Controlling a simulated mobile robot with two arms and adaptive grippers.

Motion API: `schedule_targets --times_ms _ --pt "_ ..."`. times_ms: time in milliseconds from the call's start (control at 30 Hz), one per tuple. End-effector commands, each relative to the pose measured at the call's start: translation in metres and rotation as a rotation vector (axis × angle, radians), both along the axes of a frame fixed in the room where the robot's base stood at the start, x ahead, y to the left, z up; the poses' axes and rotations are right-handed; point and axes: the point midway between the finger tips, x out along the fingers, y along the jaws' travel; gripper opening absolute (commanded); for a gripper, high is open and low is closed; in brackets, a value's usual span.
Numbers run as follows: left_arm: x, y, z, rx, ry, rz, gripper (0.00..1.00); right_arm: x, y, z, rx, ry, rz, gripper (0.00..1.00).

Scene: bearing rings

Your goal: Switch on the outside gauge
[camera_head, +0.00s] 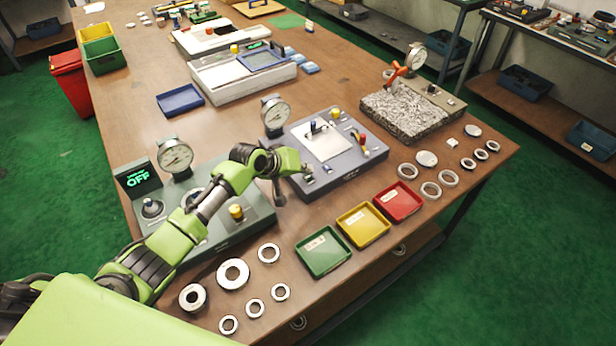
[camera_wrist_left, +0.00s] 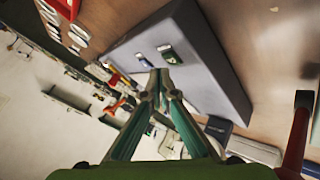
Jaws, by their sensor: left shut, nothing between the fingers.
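A grey-green gauge station (camera_head: 240,215) stands at the left, with a round dial (camera_head: 175,157) and a dark display (camera_head: 139,179) reading "OFF" in green. A lighter grey gauge station (camera_head: 345,170) stands in the middle, with its own dial (camera_head: 275,115), a white plate and several knobs. Contact is unclear. My right gripper is out of view.
Green (camera_head: 323,251), yellow (camera_head: 363,226) and red (camera_head: 398,201) trays lie along the front edge. Loose metal rings (camera_head: 233,272) lie at the front left, others at the right. A speckled stone block (camera_head: 410,112) with a dial stands at the right.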

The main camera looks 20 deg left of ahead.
Motion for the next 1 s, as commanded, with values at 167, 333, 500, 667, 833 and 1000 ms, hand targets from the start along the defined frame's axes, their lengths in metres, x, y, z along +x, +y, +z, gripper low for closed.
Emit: schedule_targets --times_ms 167,333,500,667,833,1000 --pt "0.0000 0.0001 -0.0001 0.000 0.000 0.000 0.00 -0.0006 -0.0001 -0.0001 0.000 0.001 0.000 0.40" --pt "0.0000 0.0002 -0.0003 0.000 0.000 0.000 0.00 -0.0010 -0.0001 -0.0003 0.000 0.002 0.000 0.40" --pt "-0.0002 0.0000 -0.0053 -0.001 0.001 0.000 0.00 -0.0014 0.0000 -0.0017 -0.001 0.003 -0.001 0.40" --pt "-0.0002 0.0001 -0.0087 0.000 0.000 0.000 0.00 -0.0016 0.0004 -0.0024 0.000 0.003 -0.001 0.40" --pt "-0.0001 0.0001 -0.0083 0.000 0.000 0.000 0.00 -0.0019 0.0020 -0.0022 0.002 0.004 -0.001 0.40" --pt "-0.0001 0.0000 -0.0088 0.000 0.000 0.000 0.00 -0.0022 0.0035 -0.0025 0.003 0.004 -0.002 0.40"
